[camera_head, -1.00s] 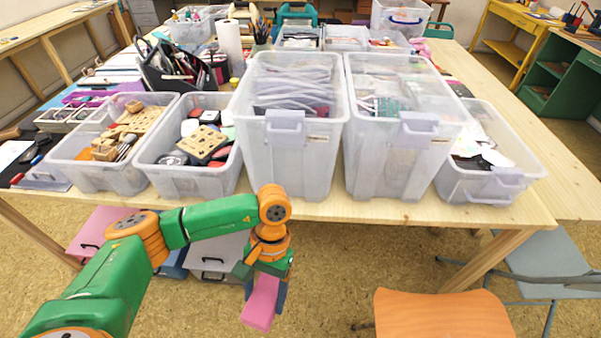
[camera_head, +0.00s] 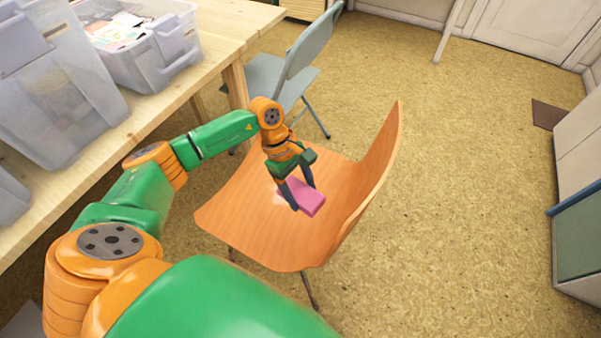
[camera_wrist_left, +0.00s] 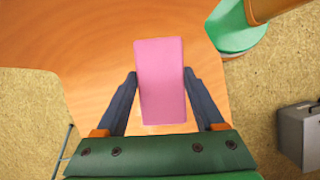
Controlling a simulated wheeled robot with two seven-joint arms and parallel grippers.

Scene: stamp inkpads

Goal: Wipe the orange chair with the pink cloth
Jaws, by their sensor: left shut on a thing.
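The orange chair (camera_head: 237,205) stands in the middle of the head view, its curved backrest on the right. My left gripper (camera_head: 303,197) is over the seat, pointing down, shut on the pink cloth (camera_head: 312,203), a block-like pad. In the left wrist view the cloth (camera_wrist_left: 160,80) sits between the two fingers, with the orange seat (camera_wrist_left: 90,40) behind it. A pale smudge (camera_head: 279,198) shows on the seat beside the cloth. I cannot tell whether the cloth touches the seat. My right gripper is not in view.
A wooden table (camera_head: 215,50) with clear plastic bins (camera_head: 150,50) is at the upper left. A grey folding chair (camera_head: 290,70) stands behind the orange chair. A white cabinet (camera_head: 580,190) is at the right edge. The floor right of the orange chair is clear.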

